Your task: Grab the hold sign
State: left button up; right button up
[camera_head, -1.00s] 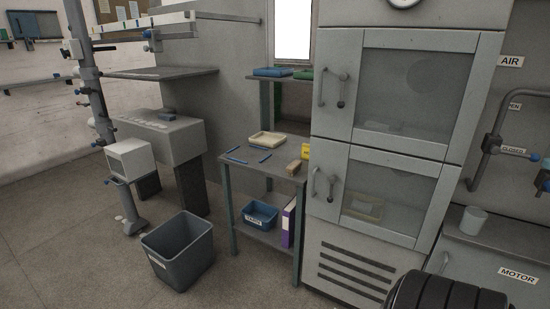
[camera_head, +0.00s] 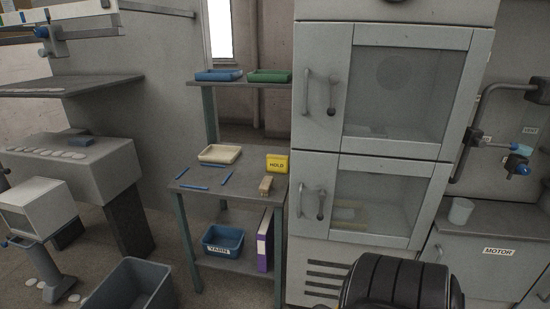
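The hold sign (camera_head: 277,164) is a small yellow block with dark "HOLD" lettering. It stands upright at the back right of the grey table top (camera_head: 205,198), close to the cabinet's left side. A small tan wooden block (camera_head: 265,185) lies just in front of it. Neither of my grippers shows in the head view.
A cream tray (camera_head: 220,154) and several blue sticks (camera_head: 228,177) lie on the same table. A shelf above holds a blue tray (camera_head: 218,75) and a green tray (camera_head: 269,76). A grey cabinet (camera_head: 310,245) with handles stands right of the table. A bin (camera_head: 131,285) stands on the floor in front.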

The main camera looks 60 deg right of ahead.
aim_at(278, 164)
jog(key=z, duration=0.35)
jog(key=i, duration=1.25)
jog(key=z, duration=1.7)
jog(key=i, duration=0.95)
jog(key=z, duration=1.1)
